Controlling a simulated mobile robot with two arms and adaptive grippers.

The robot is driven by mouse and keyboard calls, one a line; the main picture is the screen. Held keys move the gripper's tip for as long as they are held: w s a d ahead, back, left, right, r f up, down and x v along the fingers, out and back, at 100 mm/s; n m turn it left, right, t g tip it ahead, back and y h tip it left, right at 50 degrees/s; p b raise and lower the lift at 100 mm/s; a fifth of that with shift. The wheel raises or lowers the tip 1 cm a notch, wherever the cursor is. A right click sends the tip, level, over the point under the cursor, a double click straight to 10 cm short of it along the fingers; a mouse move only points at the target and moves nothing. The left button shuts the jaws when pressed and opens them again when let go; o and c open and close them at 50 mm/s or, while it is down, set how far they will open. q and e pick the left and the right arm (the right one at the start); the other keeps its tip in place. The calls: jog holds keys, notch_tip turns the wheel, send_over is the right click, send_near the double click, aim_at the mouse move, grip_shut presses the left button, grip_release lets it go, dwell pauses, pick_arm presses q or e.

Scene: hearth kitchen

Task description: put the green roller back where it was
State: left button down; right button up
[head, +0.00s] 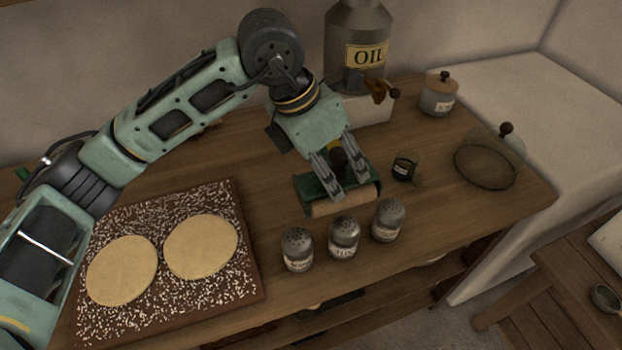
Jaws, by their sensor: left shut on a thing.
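The green roller (312,190) has a green body, a wooden cylinder at its front and a dark knob on top. It is on or just above the wooden table, behind the shakers; I cannot tell whether it touches the table. My left gripper (345,182) comes down from above and is shut on the roller, its fingers on both sides of the knob. The fingers hide part of the roller's body. My right gripper is not in view.
Three shakers (344,238) stand in front of the roller. A floured board (252,270) with two dough rounds lies left. A small dark jar (404,168), a glass dome (489,160) and a lidded pot (438,95) are right. An oil can (357,45) stands behind.

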pick_arm(q)
jog(key=w+a+f+p, duration=0.1)
jog(key=w+a+f, duration=0.1)
jog(key=f, duration=0.1)
jog(key=w+a+f+p, duration=0.1)
jog(key=w+a+f, duration=0.1)
jog(key=f, duration=0.1)
jog(key=w+a+f+p, duration=0.1)
jog(key=w+a+f, duration=0.1)
jog(key=f, duration=0.1)
jog(key=shift+w+a+f, duration=0.1)
jog(key=shift+w+a, duration=0.1)
jog(key=shift+f, duration=0.1)
